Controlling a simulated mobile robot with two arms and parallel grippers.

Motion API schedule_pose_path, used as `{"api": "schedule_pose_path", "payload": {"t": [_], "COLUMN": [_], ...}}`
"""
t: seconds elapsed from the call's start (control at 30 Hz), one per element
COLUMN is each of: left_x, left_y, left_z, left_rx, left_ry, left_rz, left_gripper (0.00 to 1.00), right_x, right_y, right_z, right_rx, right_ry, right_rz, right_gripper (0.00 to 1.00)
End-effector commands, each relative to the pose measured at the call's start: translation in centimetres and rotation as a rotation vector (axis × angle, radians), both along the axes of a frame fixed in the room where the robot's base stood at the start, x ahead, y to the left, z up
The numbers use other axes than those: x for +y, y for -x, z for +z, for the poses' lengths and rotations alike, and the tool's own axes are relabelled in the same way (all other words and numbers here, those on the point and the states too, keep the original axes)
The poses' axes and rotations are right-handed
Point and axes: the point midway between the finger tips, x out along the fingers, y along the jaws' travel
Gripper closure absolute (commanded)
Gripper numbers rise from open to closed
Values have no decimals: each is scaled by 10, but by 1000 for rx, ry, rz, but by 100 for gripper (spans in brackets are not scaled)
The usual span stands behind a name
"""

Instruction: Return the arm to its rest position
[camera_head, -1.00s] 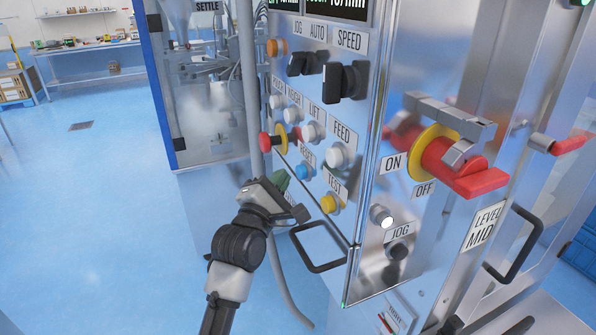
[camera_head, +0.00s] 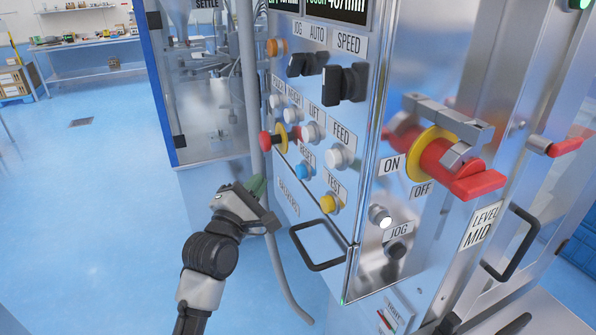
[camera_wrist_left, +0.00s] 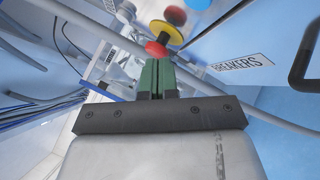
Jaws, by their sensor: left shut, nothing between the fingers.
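My left gripper (camera_head: 256,187) is at the lower left of the control panel in the head view, apart from the panel face. In the left wrist view its green fingers (camera_wrist_left: 157,78) are together with nothing between them. The grey cable (camera_wrist_left: 210,88) passes just beyond the fingertips in that view, and I cannot tell whether they touch. The red emergency button (camera_head: 266,141) with its yellow collar is above the gripper. It also shows past the fingertips in the wrist view (camera_wrist_left: 156,49). My right gripper is not clearly in view.
The steel control panel carries a blue button (camera_head: 304,171), a yellow button (camera_head: 329,202) and a black-framed handle (camera_head: 318,262). A red and yellow ON/OFF switch (camera_head: 440,158) juts out at the right. Open blue floor (camera_head: 90,220) lies to the left.

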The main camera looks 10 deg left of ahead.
Motion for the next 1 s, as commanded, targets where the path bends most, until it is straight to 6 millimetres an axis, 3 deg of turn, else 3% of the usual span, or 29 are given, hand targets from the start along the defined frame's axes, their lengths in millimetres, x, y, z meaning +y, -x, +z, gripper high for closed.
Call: {"api": "schedule_pose_path", "payload": {"t": [0.43,0.57,0.67,0.77,0.87,1.0], "left_x": [0,0,-1,-1,0,2], "left_y": [-1,-7,-14,-14,-2,32], "left_z": [-2,-33,-90,-166,-243,-345], "left_rx": [4,53,140,248,352,482], "left_ry": [-3,-73,-212,-405,-607,-885], "left_rz": [2,19,43,50,31,-43], "left_gripper": [100,100,100,100,100,100], "right_x": [0,0,0,0,0,0], "right_y": [0,0,0,0,0,0], "right_z": [0,-1,-3,-4,-6,-8], "right_rx": [0,0,0,0,0,0], "right_ry": [0,0,0,0,0,0], "right_rz": [0,0,0,0,0,0], "right_gripper": [57,57,57,57,57,57]}}
